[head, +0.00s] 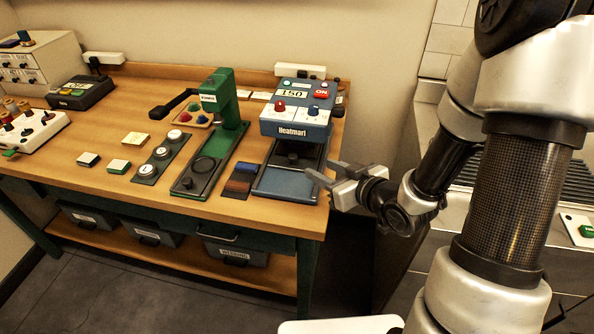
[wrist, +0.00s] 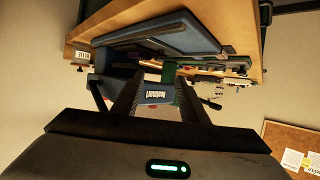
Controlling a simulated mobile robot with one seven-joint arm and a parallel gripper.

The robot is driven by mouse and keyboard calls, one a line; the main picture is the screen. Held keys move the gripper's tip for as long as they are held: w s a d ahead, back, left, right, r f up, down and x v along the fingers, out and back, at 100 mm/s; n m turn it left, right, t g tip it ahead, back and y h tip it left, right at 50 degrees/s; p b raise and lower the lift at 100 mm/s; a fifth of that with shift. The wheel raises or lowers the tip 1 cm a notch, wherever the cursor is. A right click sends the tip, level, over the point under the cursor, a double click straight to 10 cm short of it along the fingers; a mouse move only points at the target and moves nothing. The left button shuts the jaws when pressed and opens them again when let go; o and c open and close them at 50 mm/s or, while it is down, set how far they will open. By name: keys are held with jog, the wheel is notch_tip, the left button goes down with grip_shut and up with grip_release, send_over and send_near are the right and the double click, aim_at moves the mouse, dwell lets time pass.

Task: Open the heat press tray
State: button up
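The blue heat press (head: 295,118) stands at the right end of the wooden table, its display reading 150. Its flat blue tray (head: 290,186) lies low in front, under the upper body, near the table's front right corner. In the wrist view the scene looks upside down, with the tray (wrist: 165,38) at the top and the press label (wrist: 158,91) between the fingers. My gripper (head: 320,170) is at the tray's right side. Its two fingers are apart with nothing seen between them. Whether a finger touches the tray, I cannot tell.
A green press (head: 215,140) stands left of the heat press, with small colour swatches (head: 238,182) between them. Dials, buttons and a control box (head: 80,92) lie further left. Grey bins (head: 236,252) sit on the lower shelf.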

aim_at(294, 156)
jog(key=b+x, duration=0.3)
jog(key=x, duration=1)
jog(key=shift+a+r, duration=0.1)
jog(key=shift+c, duration=0.5)
grip_shut()
